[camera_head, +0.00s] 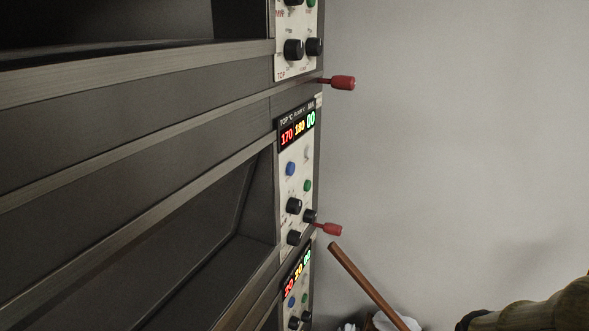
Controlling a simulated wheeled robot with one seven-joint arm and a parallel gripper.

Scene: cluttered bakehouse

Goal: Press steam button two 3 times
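A dark deck oven (120,165) fills the left half of the head view, with control panels stacked along its right edge. The middle panel (282,190) has a lit display (297,132) reading 170, 180 and 00. Below the display are a blue button (291,168), a green button (308,185) and several black knobs. The button labels are too small to read, so I cannot tell which one is the steam button. The lower panel (302,291) also has a lit display and a small blue button (291,302). My gripper is not in view.
Red-tipped levers stick out right of the oven, an upper one (342,82) and a lower one (333,229). A brown wooden rod (365,285) leans at the lower middle. An olive-green object (545,308) fills the bottom right corner. A bare grey wall stands behind.

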